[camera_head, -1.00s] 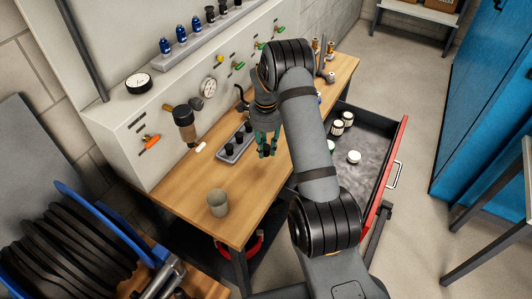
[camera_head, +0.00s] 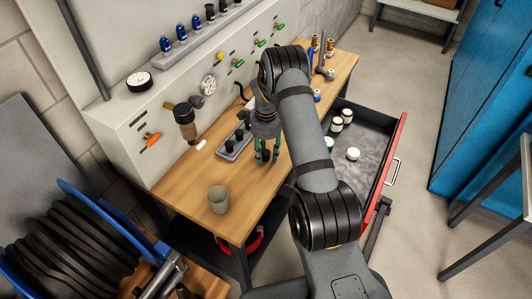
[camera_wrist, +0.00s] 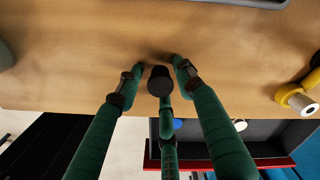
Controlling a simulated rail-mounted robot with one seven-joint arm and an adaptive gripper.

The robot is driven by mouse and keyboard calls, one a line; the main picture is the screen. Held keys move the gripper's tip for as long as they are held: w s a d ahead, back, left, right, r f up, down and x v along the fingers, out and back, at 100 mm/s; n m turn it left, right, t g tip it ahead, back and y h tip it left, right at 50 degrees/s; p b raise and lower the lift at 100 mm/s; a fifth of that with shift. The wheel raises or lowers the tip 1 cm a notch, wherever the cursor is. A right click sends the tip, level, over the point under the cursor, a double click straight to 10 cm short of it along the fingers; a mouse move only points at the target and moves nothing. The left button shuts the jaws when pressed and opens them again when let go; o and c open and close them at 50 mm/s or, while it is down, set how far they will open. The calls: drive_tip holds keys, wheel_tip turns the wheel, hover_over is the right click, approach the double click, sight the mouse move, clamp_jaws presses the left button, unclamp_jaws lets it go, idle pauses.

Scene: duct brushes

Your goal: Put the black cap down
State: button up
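The black cap (camera_wrist: 160,81) appears upright on the wooden worktop, between my green fingers in the wrist view. It also shows, small and dark, between the fingertips in the head view (camera_head: 266,157). My gripper (camera_head: 267,155) points down over the worktop, right of the grey rack. In the wrist view my gripper (camera_wrist: 160,75) is open, with small gaps between the two upper fingertips and the cap. The third finger overlaps the cap's lower edge, so I cannot tell whether it touches.
A grey rack (camera_head: 225,153) with black pieces stands left of my gripper. A grey-green cup (camera_head: 218,199) is nearer the front edge. The open drawer (camera_head: 372,172) holds several jars. Worktop around the cup is clear.

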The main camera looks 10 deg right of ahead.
sight(266, 152)
drive_tip(key=shift+o, duration=0.3)
drive_tip(key=shift+r+p, duration=0.3)
drive_tip(key=shift+p, duration=0.05)
drive_tip(key=shift+w+r+b, duration=0.15)
drive_tip(key=shift+r+b, duration=0.15)
drive_tip(key=shift+b, duration=0.15)
wheel_tip(266, 152, up, 11)
drive_tip(key=b, duration=0.3)
wheel_tip(266, 152, down, 12)
drive_tip(key=p, duration=0.3)
drive_tip(key=shift+r, duration=0.25)
drive_tip(key=shift+r+b, duration=0.35)
drive_tip(key=shift+r, duration=0.75)
